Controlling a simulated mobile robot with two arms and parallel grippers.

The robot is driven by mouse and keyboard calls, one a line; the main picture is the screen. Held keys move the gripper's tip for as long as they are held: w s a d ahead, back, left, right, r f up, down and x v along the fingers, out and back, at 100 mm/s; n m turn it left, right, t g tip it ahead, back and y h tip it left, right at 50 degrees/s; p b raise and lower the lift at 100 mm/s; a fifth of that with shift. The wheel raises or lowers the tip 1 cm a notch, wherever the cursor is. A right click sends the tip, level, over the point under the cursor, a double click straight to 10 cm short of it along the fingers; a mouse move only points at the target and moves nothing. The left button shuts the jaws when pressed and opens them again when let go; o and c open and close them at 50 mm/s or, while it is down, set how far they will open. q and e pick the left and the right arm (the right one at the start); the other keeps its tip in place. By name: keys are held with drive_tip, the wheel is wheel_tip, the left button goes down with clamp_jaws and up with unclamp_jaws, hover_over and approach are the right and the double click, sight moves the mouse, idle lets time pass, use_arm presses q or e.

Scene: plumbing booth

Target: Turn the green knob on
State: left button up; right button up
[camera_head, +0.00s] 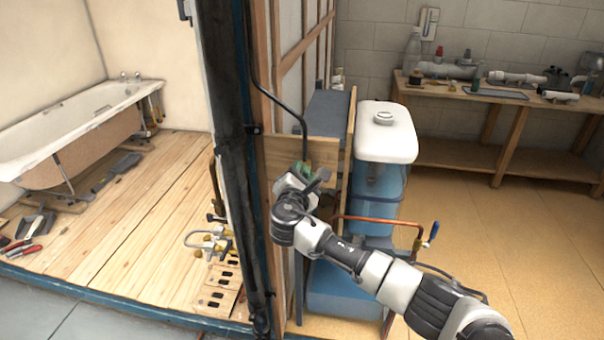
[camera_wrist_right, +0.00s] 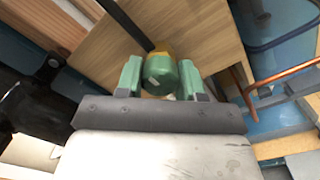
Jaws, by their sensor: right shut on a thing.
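The green knob (camera_wrist_right: 160,73) sits between the two green-padded fingers of my right gripper (camera_wrist_right: 159,79) in the right wrist view, with a brass fitting (camera_wrist_right: 160,49) just behind it. The knob shows a pale mark on its face. My right gripper is shut on it. In the head view my right gripper (camera_head: 304,174) is at the wooden panel (camera_head: 318,152), and its own body hides most of the knob. A dark pipe (camera_head: 291,112) runs down to the panel from above. My left gripper is not in view.
A blue tank with a white lid (camera_head: 386,140) stands close to the right of the panel. A dark post (camera_head: 233,150) stands left. Open floor (camera_head: 510,235) lies right.

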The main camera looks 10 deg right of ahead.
drive_tip(key=shift+f, duration=0.15)
drive_tip(key=o, duration=0.9)
drive_tip(key=b+v, duration=0.1)
drive_tip(key=v, duration=1)
